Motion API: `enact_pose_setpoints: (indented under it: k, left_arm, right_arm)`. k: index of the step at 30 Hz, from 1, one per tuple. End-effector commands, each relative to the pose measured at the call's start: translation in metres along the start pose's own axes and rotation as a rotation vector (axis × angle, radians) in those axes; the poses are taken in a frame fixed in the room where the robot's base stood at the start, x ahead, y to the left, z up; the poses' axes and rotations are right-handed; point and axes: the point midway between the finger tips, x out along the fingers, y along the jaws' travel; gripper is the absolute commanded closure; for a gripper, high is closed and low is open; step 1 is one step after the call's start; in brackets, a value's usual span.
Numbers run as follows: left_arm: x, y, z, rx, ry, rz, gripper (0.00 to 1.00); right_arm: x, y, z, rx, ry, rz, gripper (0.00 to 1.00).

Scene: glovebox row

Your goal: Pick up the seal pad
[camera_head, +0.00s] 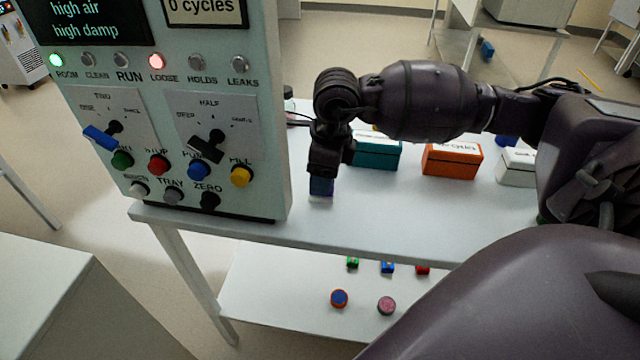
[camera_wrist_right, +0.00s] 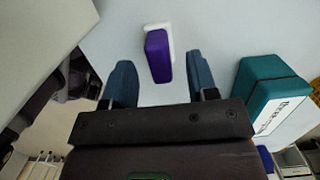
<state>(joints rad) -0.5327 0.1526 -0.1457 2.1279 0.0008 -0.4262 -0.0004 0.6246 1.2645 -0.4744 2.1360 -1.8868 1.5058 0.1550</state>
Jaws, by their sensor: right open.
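A purple block with a white backing (camera_wrist_right: 158,56), which looks like the seal pad, rests on the pale bench top in the right wrist view. My right gripper (camera_wrist_right: 160,66) is open, with one blue-grey finger on each side of the block in the picture and clear gaps on both sides. Its lower end is around or just above the fingertips; I cannot tell the height. In the head view my right gripper (camera_head: 321,184) points down beside the control panel, and it largely hides the block. My left gripper is not in view.
The control panel (camera_head: 180,130) with knobs and buttons stands close left of the gripper. A teal box (camera_head: 376,155), an orange box (camera_head: 452,160) and a white box (camera_head: 515,168) stand to the right on the bench (camera_head: 400,215). Small coloured pieces lie on the lower shelf (camera_head: 270,290).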

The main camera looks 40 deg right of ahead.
Motion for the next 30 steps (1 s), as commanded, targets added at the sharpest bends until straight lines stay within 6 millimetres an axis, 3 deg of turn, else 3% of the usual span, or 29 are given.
enact_pose_setpoints:
  k: [3,11,22,30]
  left_arm:
    - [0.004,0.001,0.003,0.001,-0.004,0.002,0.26]
    - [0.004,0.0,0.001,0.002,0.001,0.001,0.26]
    - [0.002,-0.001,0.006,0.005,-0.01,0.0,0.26]
    - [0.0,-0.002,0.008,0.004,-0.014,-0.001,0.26]
  right_arm:
    - [0.019,0.001,-0.001,0.0,0.004,0.005,0.47]
    - [0.021,0.0,0.0,-0.001,0.001,0.001,0.47]
    - [0.021,0.0,0.0,0.0,0.001,0.001,1.0]
    - [0.019,0.0,0.0,-0.001,0.0,0.0,1.0]
